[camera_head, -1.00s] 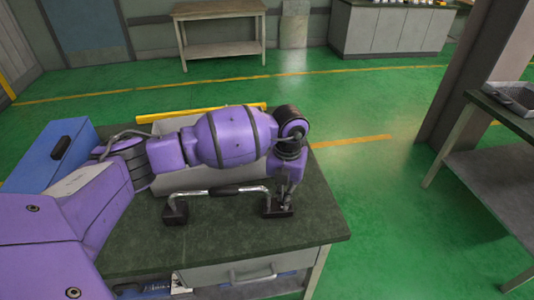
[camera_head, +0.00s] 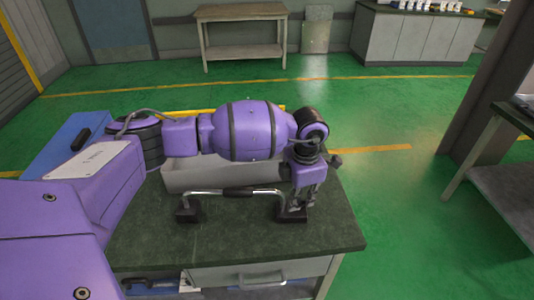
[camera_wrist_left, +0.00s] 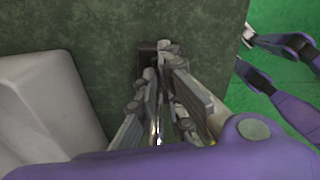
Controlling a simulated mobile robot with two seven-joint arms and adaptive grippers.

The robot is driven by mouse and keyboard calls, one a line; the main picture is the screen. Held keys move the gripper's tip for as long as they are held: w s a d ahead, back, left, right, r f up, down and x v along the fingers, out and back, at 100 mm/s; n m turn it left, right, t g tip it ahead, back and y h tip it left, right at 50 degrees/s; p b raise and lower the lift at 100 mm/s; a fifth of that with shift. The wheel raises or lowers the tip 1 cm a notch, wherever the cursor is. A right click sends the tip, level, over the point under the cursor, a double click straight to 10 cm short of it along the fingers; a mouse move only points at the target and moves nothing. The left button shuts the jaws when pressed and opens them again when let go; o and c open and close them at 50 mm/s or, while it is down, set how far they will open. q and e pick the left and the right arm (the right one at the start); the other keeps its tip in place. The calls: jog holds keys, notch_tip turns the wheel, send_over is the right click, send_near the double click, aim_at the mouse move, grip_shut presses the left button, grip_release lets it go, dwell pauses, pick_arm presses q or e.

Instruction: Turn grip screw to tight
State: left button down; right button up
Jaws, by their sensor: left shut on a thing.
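The heating element (camera_head: 238,193) is a bent metal bar with a dark middle grip, standing on two dark end blocks on the green-topped table (camera_head: 200,238). My left gripper (camera_head: 306,208) points down at its right-hand block (camera_head: 290,215). In the left wrist view, this gripper's fingers (camera_wrist_left: 166,60) are close together, with their tips at the dark block (camera_wrist_left: 148,58). It is shut on the grip screw, which the fingers mostly hide. My right gripper (camera_wrist_left: 255,58) shows in the left wrist view beyond the table edge, with its two fingers apart and empty.
A grey-white bin (camera_head: 185,178) stands behind the heating element, close to my left arm. A blue box (camera_head: 65,147) is at the table's left. A drawer (camera_head: 262,272) is under the front edge. The table top right of the element is clear.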

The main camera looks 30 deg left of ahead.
aim_at(299, 202)
pick_arm(q)
jog(key=shift+m, duration=0.8)
jog(key=c, duration=2.2)
grip_release()
jog(key=shift+o, duration=0.2)
notch_tip(299, 202, up, 12)
